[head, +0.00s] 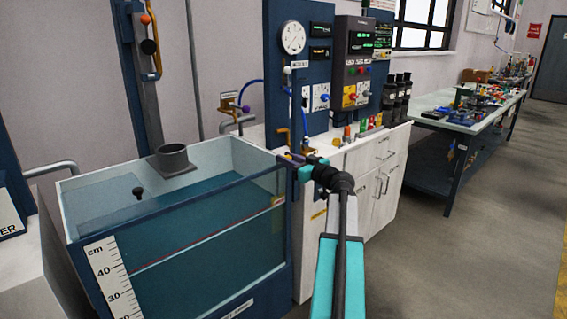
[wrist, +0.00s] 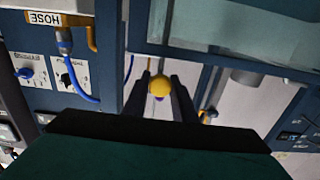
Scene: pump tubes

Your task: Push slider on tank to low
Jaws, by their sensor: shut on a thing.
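The water tank (head: 210,215) is a blue-framed glass box at the left of the head view, with a cm scale (head: 107,275) on its front. My gripper (head: 287,157) is at the tank's right back corner, beside the blue instrument panel. In the wrist view, my gripper's two dark fingers (wrist: 160,86) are shut on a round yellow knob (wrist: 159,84). The knob is hidden behind the gripper in the head view. I cannot read any slider marking such as low.
The blue panel (head: 285,90) with a gauge (head: 292,37) stands close behind my gripper. A blue hose (wrist: 82,92) runs near the fingers in the wrist view. White cabinets (head: 368,175) stand to the right. Open floor (head: 470,250) lies at the right.

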